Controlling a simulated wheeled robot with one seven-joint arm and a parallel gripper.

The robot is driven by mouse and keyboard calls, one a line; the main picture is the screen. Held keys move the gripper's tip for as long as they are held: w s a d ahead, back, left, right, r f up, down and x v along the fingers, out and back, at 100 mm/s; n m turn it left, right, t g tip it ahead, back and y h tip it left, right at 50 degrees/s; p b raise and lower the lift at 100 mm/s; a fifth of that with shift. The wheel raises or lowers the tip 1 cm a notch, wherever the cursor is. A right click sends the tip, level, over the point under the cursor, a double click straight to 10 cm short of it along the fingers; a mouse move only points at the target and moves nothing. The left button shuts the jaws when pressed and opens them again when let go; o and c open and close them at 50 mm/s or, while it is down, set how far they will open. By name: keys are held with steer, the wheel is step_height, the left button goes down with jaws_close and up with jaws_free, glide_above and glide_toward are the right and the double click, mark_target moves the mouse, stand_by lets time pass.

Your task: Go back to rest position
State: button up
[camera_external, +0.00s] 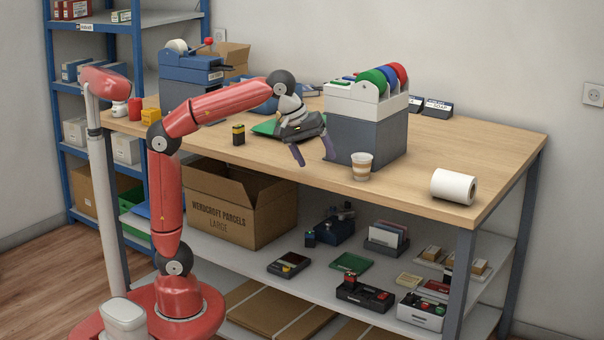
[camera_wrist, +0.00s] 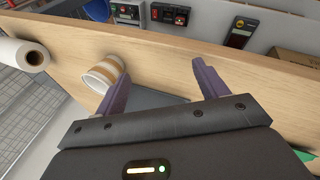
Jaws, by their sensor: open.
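My gripper (camera_external: 312,153) is open and empty. In the external view it hangs at the front edge of the wooden counter (camera_external: 510,150), with its fingers pointing down and spread apart. It is left of the striped paper cup (camera_external: 361,166) and in front of the grey box unit (camera_external: 370,140). In the wrist view the gripper (camera_wrist: 155,82) shows two purple fingers with nothing between them. The cup (camera_wrist: 103,72) appears just beyond the left finger; I cannot tell how close they are.
A paper roll (camera_external: 453,187) lies near the counter's right front corner. A small black and yellow box (camera_external: 238,134) stands left of my gripper, and a green item (camera_external: 266,128) lies behind. A cardboard box (camera_external: 238,205) and several devices fill the shelf below. Open space lies before the counter.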

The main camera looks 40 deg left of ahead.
steer(key=s+a+f+n+t+b, duration=0.15)
steer(key=s+a+f, duration=0.25)
steer(key=s+f, duration=0.5)
steer(key=w+a+f+t+y+p, duration=0.1)
steer(key=w+a+f+y, duration=0.15)
steer(key=a+f, duration=0.3)
steer(key=w+a+f+y, duration=0.1)
steer(key=w+a+f, duration=0.35)
steer(key=a, duration=0.25)
steer(key=a+f+m+p, duration=0.1)
steer(key=a+m, duration=0.1)
steer(key=a, duration=0.6)
steer(key=w+a+f+m+p, duration=0.1)
steer(key=a+m+p, duration=0.1)
steer(key=a, duration=0.7)
steer(key=shift+a+f+m, duration=0.15)
steer(key=shift+f+m, duration=0.1)
steer(key=shift+m, duration=0.2)
steer(key=shift+w, duration=0.1)
